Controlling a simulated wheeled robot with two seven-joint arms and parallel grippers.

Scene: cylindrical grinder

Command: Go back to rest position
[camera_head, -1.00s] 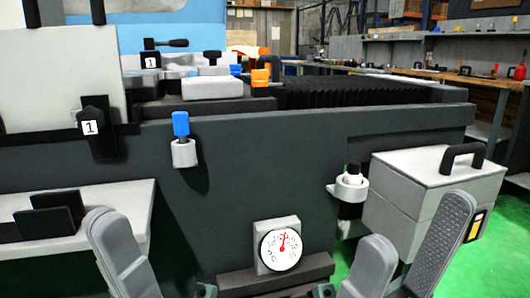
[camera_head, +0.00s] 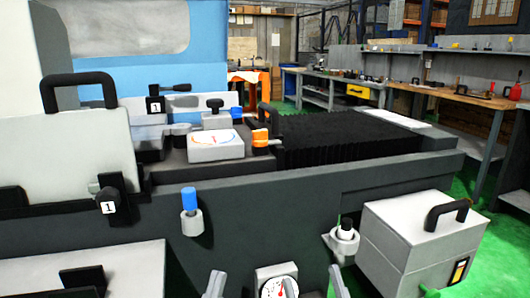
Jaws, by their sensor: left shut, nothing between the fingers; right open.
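My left gripper (camera_head: 215,284) shows only its grey fingertips at the bottom edge of the head view. They are close together with nothing between them. The rest of both grippers and both arms is below the picture. The dial gauge (camera_head: 277,284), white with a round face, is cut off by the bottom edge between the grippers.
The dark grinder (camera_head: 270,205) spans the view ahead. A white box with a black handle (camera_head: 420,235) stands at right. Green floor shows beyond it.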

